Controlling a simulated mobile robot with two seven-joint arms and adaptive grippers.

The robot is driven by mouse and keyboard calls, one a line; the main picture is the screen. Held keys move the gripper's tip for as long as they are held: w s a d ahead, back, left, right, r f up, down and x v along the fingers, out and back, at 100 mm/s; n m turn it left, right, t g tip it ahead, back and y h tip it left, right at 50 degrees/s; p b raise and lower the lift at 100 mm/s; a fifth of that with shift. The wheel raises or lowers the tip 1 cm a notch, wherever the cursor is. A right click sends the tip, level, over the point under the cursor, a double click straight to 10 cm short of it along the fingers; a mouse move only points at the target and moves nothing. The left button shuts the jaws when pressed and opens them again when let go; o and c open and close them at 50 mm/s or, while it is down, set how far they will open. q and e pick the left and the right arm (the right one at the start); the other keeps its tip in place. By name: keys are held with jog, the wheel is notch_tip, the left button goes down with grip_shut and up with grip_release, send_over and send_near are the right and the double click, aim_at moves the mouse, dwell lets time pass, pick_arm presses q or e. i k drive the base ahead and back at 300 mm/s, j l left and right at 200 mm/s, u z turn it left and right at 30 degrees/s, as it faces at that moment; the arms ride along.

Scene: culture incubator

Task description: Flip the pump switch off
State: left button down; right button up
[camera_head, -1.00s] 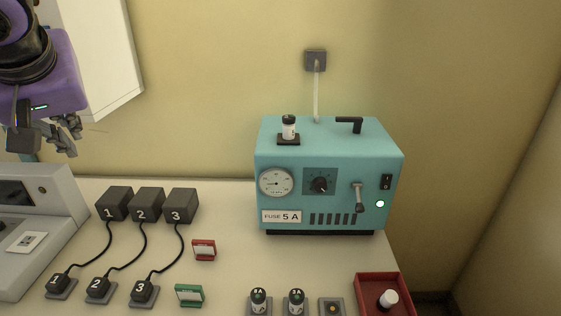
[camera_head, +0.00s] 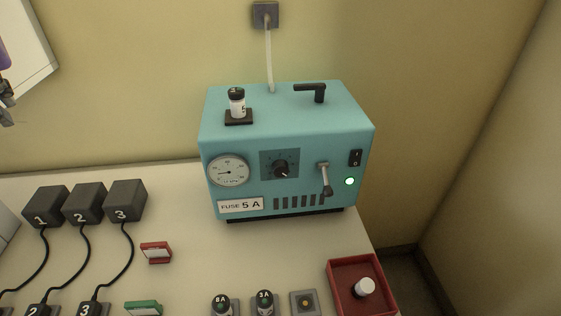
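The pump is a teal box (camera_head: 243,140) standing at the back of the bench. Its black rocker switch (camera_head: 355,158), marked I and O, is at the upper right of the front face. A small round lamp (camera_head: 350,181) below the switch glows pale green. Only a small part of my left gripper (camera_head: 6,103) shows at the left edge, far from the pump; its finger opening cannot be made out. My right gripper is not in view.
A grey lever (camera_head: 325,180), a black knob (camera_head: 281,169) and a gauge (camera_head: 228,171) sit on the pump front. A labelled fuse (camera_head: 237,103) stands on top. A red tray (camera_head: 335,272) with a white-capped item, fuses (camera_head: 264,300) and black plugs (camera_head: 125,200) are on the bench.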

aim_at(355, 157)
jog(key=k, duration=1.5)
